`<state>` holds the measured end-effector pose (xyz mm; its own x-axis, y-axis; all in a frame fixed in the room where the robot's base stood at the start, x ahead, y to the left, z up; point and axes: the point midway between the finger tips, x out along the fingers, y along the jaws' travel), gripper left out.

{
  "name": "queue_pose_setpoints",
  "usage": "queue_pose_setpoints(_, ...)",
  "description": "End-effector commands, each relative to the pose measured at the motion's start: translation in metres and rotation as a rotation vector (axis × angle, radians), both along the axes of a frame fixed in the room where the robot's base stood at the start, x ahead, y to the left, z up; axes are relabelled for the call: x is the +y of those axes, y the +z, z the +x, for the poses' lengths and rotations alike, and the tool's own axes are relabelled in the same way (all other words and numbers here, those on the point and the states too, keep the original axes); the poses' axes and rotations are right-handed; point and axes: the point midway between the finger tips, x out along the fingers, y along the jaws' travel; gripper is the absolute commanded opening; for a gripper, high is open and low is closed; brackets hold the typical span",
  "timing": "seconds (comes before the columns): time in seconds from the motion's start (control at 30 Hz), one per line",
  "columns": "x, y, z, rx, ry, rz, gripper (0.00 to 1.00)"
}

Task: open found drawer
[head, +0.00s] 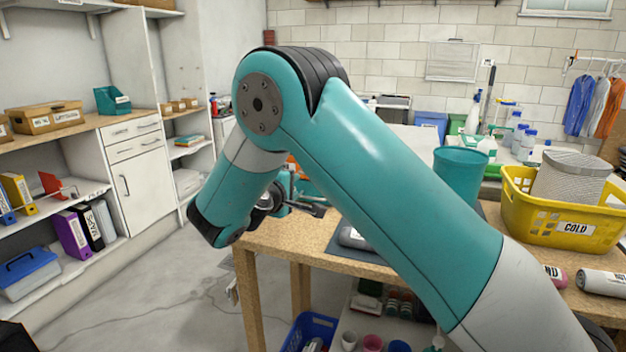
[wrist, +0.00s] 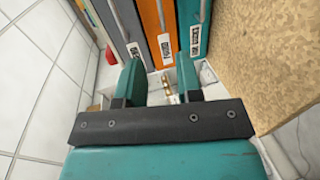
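In the wrist view, a bank of coloured drawer-like fronts lies beyond my gripper (wrist: 160,80): a grey front (wrist: 140,18), an orange front (wrist: 156,38) and a teal front (wrist: 190,22) at the right. Each has a long bar handle and a small white label whose text I cannot read. My gripper's two teal fingers stand apart with no held object between them, and they appear short of the fronts. I see no front clearly pulled out.
The wooden table (head: 275,236) bears a yellow basket (head: 562,225) and a teal bin (head: 461,180) at right. A white cabinet (head: 142,190) with two closed drawers and a door stands left. Open floor lies between cabinet and table. A wooden board (wrist: 262,60) edges the wrist view's right.

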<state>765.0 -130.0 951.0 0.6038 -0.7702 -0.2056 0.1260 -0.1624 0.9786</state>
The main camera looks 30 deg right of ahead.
Motion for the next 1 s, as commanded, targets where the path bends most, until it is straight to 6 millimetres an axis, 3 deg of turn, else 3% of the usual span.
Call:
queue_pose_setpoints(0.6, -0.104, -0.027, 0.078, 0.0, -0.005, 0.004, 0.33)
queue_pose_setpoints(1.0, -0.124, -0.033, 0.095, 0.001, -0.001, 0.004, 0.33)
